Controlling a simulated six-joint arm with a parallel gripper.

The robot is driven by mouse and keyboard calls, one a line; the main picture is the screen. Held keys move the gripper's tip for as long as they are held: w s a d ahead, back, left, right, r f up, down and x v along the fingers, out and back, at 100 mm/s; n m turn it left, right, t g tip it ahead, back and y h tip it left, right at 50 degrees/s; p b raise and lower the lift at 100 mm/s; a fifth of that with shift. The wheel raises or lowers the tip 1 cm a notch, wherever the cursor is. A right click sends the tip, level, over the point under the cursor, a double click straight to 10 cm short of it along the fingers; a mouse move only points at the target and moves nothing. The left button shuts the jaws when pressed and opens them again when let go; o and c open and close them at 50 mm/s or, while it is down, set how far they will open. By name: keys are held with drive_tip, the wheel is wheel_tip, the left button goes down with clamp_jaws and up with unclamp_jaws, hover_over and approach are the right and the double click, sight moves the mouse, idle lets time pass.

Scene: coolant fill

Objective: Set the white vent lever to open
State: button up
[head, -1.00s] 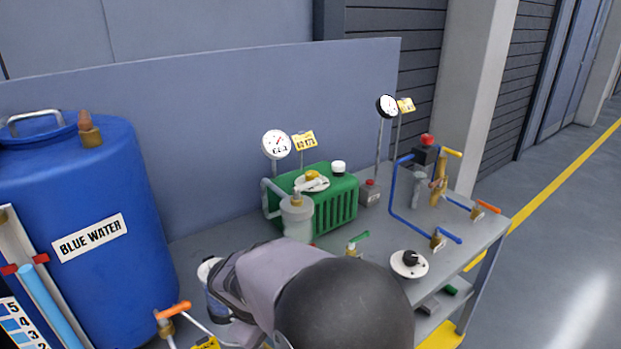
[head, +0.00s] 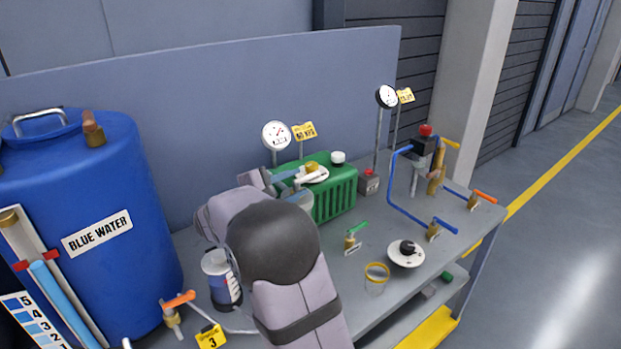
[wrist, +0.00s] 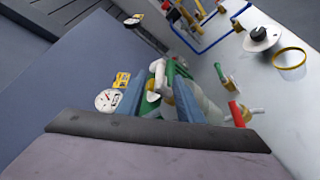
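The green ribbed unit (head: 337,197) stands at the back middle of the bench. On its top is a round white plate (head: 320,174) with a brass-yellow part and a short white lever (head: 306,177). In the wrist view the white lever (wrist: 158,72) shows between my fingers, further off. My gripper (head: 287,179) is at the left side of the plate, its blue fingers pointing toward it. In the wrist view my gripper (wrist: 160,92) is open, with a gap between the fingers. I cannot tell whether a finger touches the lever.
A white cap (head: 338,157) sits behind the plate. Gauges (head: 276,135) on posts stand behind. The blue drum (head: 90,225) is at left. A green-handled valve (head: 352,237), a black knob (head: 407,248) and a yellow-rimmed cup (head: 376,278) stand at front right. Blue pipework (head: 391,190) rises at right.

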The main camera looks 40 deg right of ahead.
sight(305, 180)
drive_tip(key=shift+p+x, duration=1.5)
drive_tip(key=shift+x, duration=2.15)
drive_tip(key=shift+c, duration=0.6)
clamp_jaws()
